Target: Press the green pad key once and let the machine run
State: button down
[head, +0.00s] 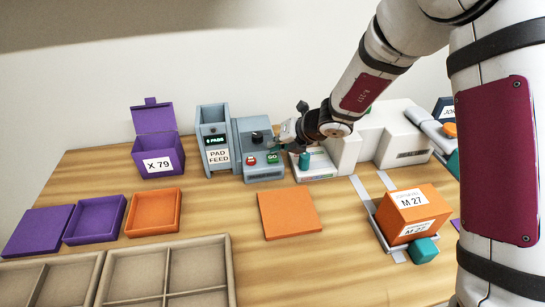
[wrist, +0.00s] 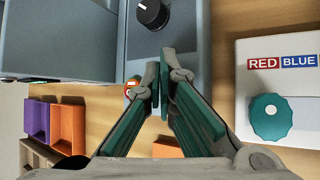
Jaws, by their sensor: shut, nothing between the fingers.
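The green key (head: 272,158), marked GO, sits on the sloped front of a blue-grey control box (head: 263,176). A red button (head: 249,160) is to its left and a black knob (head: 257,137) above. My gripper (head: 284,133) is shut and empty, near the upper right of the green key in the head view; I cannot tell the exact gap. In the wrist view my closed fingertips (wrist: 160,88) cover the place of the green key. A bit of the red button (wrist: 130,87) shows beside the left finger, and the knob (wrist: 152,13) shows above.
The pad feed tower (head: 214,140), with a lit display, stands left of the control box. A white machine (head: 345,152) is on the right; its RED/BLUE panel and teal knob (wrist: 270,117) show in the wrist view. An orange mat (head: 289,212) lies in front.

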aim_at(275, 156)
jog(key=shift+f, duration=0.2)
jog(key=shift+f+b, duration=0.3)
jog(key=shift+b, duration=0.15)
jog(key=shift+f+b, duration=0.4)
jog(key=shift+b, duration=0.1)
dwell(0.6)
jog(key=shift+r, duration=0.1)
dwell(0.3)
jog(key=shift+r+p, duration=0.8)
jog(key=shift+p, duration=0.25)
notch_tip(275, 156, up, 5)
jog(key=p, duration=0.5)
dwell(0.5)
